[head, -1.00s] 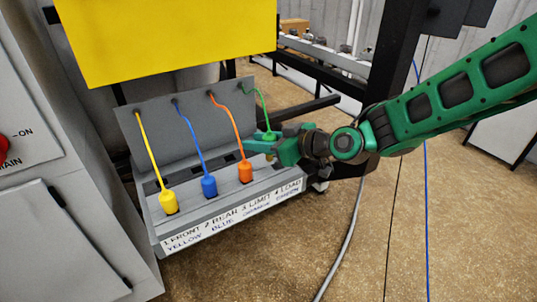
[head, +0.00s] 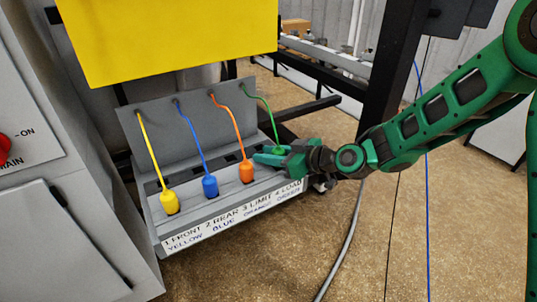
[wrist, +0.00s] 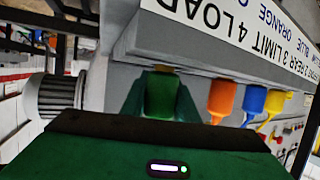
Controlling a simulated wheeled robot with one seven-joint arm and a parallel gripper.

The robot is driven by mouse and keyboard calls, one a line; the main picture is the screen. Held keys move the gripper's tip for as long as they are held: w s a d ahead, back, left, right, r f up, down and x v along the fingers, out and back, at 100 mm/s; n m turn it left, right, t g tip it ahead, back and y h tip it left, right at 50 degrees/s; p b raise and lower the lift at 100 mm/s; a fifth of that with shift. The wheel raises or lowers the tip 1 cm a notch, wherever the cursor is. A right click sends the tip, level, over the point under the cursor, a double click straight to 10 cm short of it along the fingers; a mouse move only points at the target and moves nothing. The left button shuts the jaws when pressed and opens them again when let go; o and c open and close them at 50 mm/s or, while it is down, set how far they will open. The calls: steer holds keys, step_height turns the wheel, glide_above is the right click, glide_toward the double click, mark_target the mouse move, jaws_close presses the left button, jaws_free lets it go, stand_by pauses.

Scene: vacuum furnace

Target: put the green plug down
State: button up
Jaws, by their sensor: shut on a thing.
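The green plug (wrist: 161,96) is between the two green fingers of my gripper (wrist: 160,100) in the wrist view, and the gripper is shut on it. In the head view my gripper (head: 268,158) is at the right end of the grey socket panel (head: 225,192), by the "4 LOAD" position, and largely hides the plug. The green cable (head: 268,108) runs from the back plate down to it. The plug's end is close to the panel; I cannot tell whether it is in a socket.
The orange plug (head: 246,172) stands close left of my gripper. The blue plug (head: 210,186) and yellow plug (head: 170,202) stand farther left along the panel. A yellow board (head: 165,38) hangs above. A black post (head: 394,70) rises behind my arm.

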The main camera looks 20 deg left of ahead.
steer(key=shift+f, duration=0.25)
steer(key=o, duration=1.1)
steer(key=shift+c, duration=0.2)
steer(key=shift+r, duration=0.1)
steer(key=shift+r, duration=0.2)
steer(key=v, duration=1.2)
steer(key=shift+d, duration=0.15)
